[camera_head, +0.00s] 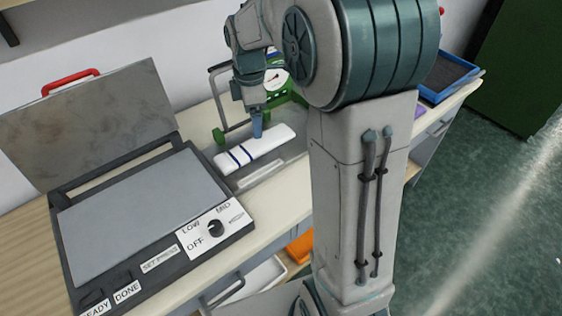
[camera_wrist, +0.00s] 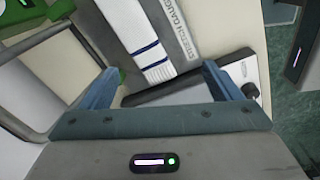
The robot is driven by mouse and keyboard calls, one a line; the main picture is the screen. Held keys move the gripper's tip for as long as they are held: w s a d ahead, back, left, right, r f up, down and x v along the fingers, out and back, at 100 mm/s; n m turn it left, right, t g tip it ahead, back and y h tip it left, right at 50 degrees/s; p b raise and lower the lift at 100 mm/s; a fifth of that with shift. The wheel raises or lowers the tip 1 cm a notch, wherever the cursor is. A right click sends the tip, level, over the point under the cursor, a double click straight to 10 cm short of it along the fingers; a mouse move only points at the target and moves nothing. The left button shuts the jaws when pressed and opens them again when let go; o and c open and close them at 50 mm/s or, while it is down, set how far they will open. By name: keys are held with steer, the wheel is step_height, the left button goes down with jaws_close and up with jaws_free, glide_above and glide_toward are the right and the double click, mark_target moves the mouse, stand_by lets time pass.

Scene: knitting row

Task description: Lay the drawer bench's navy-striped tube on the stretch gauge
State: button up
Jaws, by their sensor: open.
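The white tube with navy stripes (camera_head: 254,147) lies flat on the grey plate of the stretch gauge (camera_head: 262,174). In the wrist view the striped tube (camera_wrist: 137,40) rests along the plate of the stretch gauge (camera_wrist: 181,30), beside its printed label. My gripper (camera_head: 257,130) is just above the tube in the head view. In the wrist view my gripper (camera_wrist: 157,80) has its two blue fingers wide apart, with the tube's near end in the gap between them. Whether a finger touches the tube cannot be told. The gauge's far side is partly hidden by my arm.
A press with a grey plate, raised lid and dial (camera_head: 215,228) stands left of the gauge. The gauge's green frame and grey handle (camera_head: 218,100) rise behind the tube. An open drawer (camera_head: 250,285) is below the bench front. A blue tray (camera_head: 447,77) sits at the right end.

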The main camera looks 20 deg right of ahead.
steer(key=s+d+r+m+t, duration=0.1)
steer(key=s+m+t, duration=0.1)
steer(key=s+m, duration=1.5)
steer(key=s, duration=0.5)
steer(key=shift+r, duration=0.15)
